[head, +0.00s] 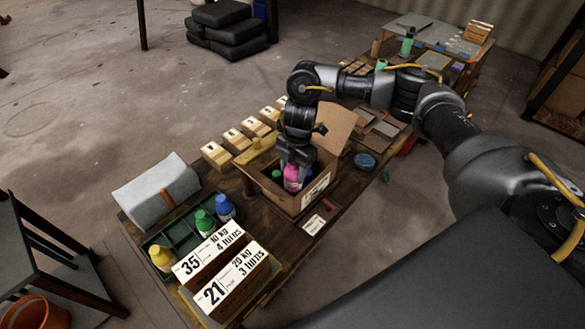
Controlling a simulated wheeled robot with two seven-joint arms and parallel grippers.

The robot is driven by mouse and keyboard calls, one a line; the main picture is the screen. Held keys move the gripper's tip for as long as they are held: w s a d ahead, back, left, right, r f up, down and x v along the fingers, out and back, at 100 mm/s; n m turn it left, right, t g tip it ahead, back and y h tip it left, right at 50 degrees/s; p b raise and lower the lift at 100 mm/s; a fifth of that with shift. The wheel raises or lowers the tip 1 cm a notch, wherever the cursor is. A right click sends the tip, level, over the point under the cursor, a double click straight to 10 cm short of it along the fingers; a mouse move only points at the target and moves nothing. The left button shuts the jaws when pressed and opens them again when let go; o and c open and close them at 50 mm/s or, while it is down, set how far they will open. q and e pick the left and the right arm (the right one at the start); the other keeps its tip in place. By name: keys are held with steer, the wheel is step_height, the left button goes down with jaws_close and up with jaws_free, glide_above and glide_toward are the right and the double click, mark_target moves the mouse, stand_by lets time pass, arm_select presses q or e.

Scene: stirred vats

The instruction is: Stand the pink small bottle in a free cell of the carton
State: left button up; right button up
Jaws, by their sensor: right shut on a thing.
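The pink small bottle (292,177) is in the jaws of my right gripper (295,163). It is over or partly inside the open cardboard carton (303,200), near its middle. I cannot tell whether its base touches the carton floor. A green bottle (277,175) stands in the carton just left of the pink one. Dark cells show around them, partly hidden by the gripper and the carton wall. My left gripper is not in view.
Yellow (162,258), green (205,223) and blue (225,207) bottles stand in a dark green tray (180,237). Sign blocks (235,278) stand in front. Several numbered wooden blocks (216,155) line the table's back edge. The carton's raised flap (337,130) stands beside my right arm.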

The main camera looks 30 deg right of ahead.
steer(key=shift+f, duration=0.45)
steer(key=shift+f, duration=0.15)
steer(key=shift+f+b, duration=0.55)
steer(key=shift+f, duration=0.1)
stand_by(0.3)
steer(key=o, duration=1.2)
step_height(320, 180, up, 10)
steer(key=p, duration=0.9)
steer(key=shift+p, duration=0.4)
